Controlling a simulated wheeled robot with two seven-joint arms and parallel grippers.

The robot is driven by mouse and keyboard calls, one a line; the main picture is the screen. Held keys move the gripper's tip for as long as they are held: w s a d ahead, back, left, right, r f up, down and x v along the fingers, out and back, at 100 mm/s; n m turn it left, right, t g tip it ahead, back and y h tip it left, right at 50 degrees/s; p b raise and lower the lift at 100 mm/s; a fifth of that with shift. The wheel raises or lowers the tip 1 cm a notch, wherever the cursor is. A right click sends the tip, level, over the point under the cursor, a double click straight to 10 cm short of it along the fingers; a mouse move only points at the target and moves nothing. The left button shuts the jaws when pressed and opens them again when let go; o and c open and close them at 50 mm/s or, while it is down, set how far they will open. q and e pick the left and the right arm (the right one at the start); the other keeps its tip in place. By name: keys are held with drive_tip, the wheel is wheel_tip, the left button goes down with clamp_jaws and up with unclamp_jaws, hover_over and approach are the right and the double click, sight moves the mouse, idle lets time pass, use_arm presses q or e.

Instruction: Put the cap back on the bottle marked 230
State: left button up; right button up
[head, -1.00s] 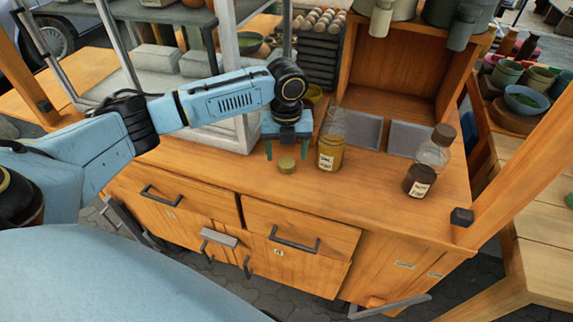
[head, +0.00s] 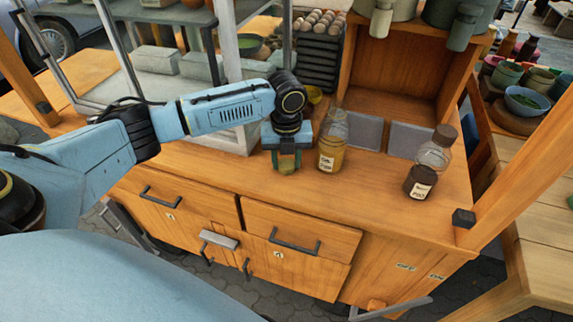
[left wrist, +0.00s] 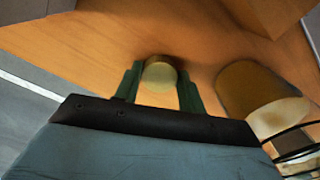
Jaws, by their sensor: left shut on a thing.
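The loose cap (head: 287,166) is a small olive-yellow disc at counter height, left of the uncapped bottle. My left gripper (head: 286,160) is around it from above, shut on it; in the left wrist view the cap (left wrist: 160,74) sits between the two green fingers (left wrist: 160,85). The open glass bottle (head: 331,155) holds yellow contents and stands upright just right of the gripper. Its label is too small to read surely. It also shows in the left wrist view (left wrist: 252,92). A second bottle (head: 420,181) with dark contents and a brown cap stands farther right. My right gripper is not in view.
The wooden counter (head: 375,190) is clear in front of and between the bottles. A metal frame post (head: 231,75) rises left of the gripper.

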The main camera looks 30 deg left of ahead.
sight(287, 163)
use_arm(q)
wheel_tip(287, 163, up, 10)
drive_tip(key=p, duration=0.2)
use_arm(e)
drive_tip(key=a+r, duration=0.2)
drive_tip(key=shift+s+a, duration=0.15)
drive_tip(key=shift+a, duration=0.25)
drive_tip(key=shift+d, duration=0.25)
use_arm(q)
drive_tip(key=s+d+r+n, duration=0.1)
drive_tip(key=d+n, duration=0.3)
drive_tip(key=n, duration=1)
drive_tip(key=s+d+r+n, duration=0.2)
drive_tip(key=s+d+n, duration=0.2)
drive_tip(key=n, duration=1)
drive_tip(key=shift+s+d+n, duration=0.3)
drive_tip(key=shift+d+n, duration=0.1)
drive_tip(key=shift+d, duration=0.25)
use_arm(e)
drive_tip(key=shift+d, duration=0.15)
